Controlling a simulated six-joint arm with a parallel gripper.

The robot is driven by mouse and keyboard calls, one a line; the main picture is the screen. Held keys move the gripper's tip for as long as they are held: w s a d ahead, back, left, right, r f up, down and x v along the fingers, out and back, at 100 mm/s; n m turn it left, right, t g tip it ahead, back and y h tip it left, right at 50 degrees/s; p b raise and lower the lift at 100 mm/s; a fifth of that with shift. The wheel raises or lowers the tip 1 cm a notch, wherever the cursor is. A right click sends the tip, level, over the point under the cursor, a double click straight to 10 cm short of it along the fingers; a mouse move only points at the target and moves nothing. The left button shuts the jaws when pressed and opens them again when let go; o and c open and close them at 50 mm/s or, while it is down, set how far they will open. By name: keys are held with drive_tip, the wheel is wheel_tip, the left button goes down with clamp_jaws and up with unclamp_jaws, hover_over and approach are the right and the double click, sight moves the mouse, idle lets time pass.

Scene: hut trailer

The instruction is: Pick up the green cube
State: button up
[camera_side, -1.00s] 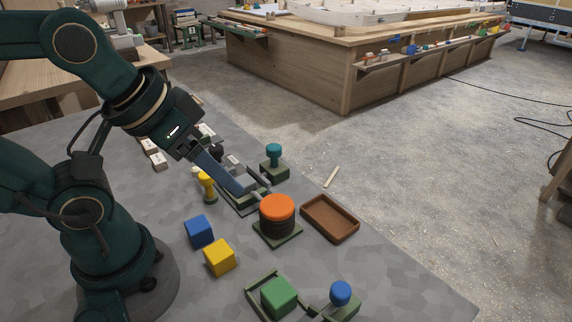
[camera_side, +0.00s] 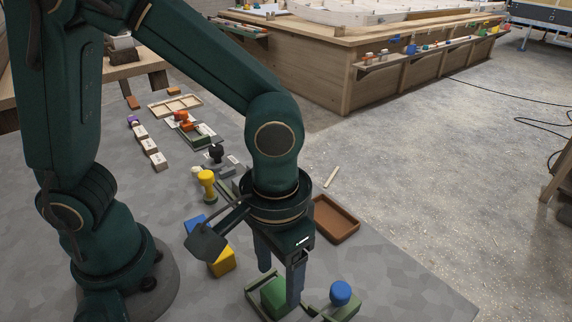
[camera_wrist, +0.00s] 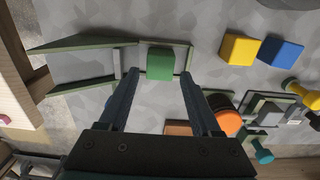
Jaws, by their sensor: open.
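The green cube (camera_side: 274,297) sits in a low green-walled tray (camera_side: 255,299) near the front of the grey table. In the wrist view the cube (camera_wrist: 160,64) lies ahead of the fingertips, roughly midway between them. My gripper (camera_side: 279,285) points down over the tray, its fingers apart with nothing between them in the wrist view (camera_wrist: 158,75). In the side view one finger covers the right part of the cube. I cannot tell whether a finger touches it.
A yellow cube (camera_side: 223,264) and a partly hidden blue cube (camera_side: 195,224) stand left of my gripper. A blue-topped knob (camera_side: 340,292) is right of the tray. A brown tray (camera_side: 336,220) lies behind. A yellow peg (camera_side: 207,184) stands farther back. The orange-topped object (camera_wrist: 227,121) shows in the wrist view.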

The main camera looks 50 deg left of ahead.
sight(279, 291)
drive_tip(key=shift+f, duration=2.35)
clamp_jaws()
